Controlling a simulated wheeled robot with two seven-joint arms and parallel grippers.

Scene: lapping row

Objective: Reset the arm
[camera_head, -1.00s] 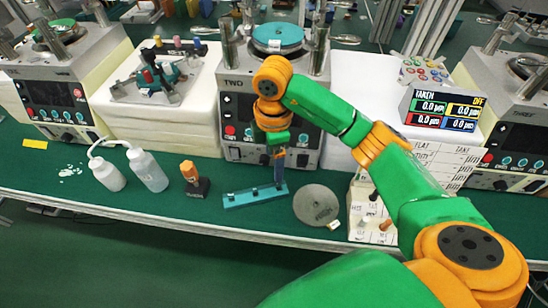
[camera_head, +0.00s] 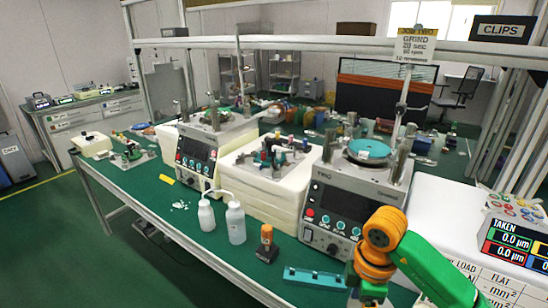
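My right arm (camera_head: 432,270) comes in from the lower right, bent at an orange joint, with its wrist (camera_head: 372,268) pointing down at the bottom edge. My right gripper is mostly cut off by that edge, so its fingers and anything between them are hidden. The wrist is just right of a long teal holder (camera_head: 315,279) on the green bench and in front of the machine marked TWO (camera_head: 345,205). I cannot tell whether the gripper touches the holder. My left arm and gripper are not in view.
Two white squeeze bottles (camera_head: 236,224) and an orange-topped black block (camera_head: 266,246) stand left of the holder. Another machine (camera_head: 197,155) stands farther left. A reading display (camera_head: 512,243) is at the right. Grey rails cross above the bench. Green floor is clear at lower left.

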